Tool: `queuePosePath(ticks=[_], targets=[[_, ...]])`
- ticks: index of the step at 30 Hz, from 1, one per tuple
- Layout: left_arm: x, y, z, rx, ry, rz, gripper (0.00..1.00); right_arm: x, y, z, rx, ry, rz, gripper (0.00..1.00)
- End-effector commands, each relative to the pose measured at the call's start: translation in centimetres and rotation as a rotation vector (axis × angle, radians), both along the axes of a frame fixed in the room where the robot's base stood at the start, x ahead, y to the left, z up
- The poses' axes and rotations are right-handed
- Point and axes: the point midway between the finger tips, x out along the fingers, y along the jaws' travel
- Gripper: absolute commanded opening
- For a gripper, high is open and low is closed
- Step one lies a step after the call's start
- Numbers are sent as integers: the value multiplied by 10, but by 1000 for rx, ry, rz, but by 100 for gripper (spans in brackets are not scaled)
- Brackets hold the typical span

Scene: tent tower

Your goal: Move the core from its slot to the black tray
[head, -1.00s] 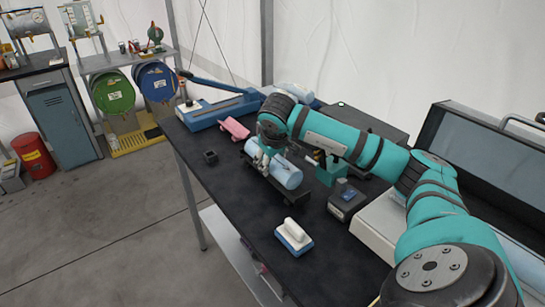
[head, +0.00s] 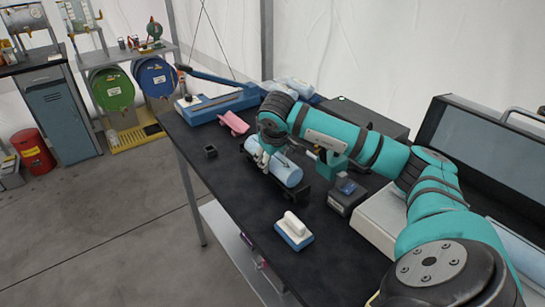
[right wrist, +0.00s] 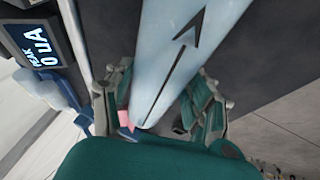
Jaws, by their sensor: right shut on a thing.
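The core, a pale blue cylinder (head: 287,175), lies lengthwise over a low black cradle (head: 296,192) on the dark workbench. In the right wrist view the core (right wrist: 175,60) runs up from between my fingers, with a black arrow along it. I cannot tell whether the core touches the cradle. I cannot tell whether this cradle is the slot or the black tray. My left gripper is not in view.
A dark meter (head: 345,196) stands right of the core. A white-handled blue block (head: 294,231) lies in front. A small black box (head: 210,151) and a pink piece (head: 234,122) lie left and behind. A blue lever tool (head: 222,103) is at the back. The left front bench is clear.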

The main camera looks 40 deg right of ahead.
Motion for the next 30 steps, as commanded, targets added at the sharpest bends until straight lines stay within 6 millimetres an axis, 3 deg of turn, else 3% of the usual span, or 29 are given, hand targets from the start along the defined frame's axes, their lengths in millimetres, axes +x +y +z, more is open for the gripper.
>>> queuePosePath(ticks=[5,6,12,23,30], targets=[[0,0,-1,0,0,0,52,1,0,0,-1,-4,0,0],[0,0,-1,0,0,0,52,1,0,0,-1,-4,0,56],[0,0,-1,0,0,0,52,0,0,-1,0,-2,0,82],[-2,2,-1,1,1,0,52,-2,2,3,0,0,1,82],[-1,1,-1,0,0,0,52,-15,12,42,-2,-6,1,82]])
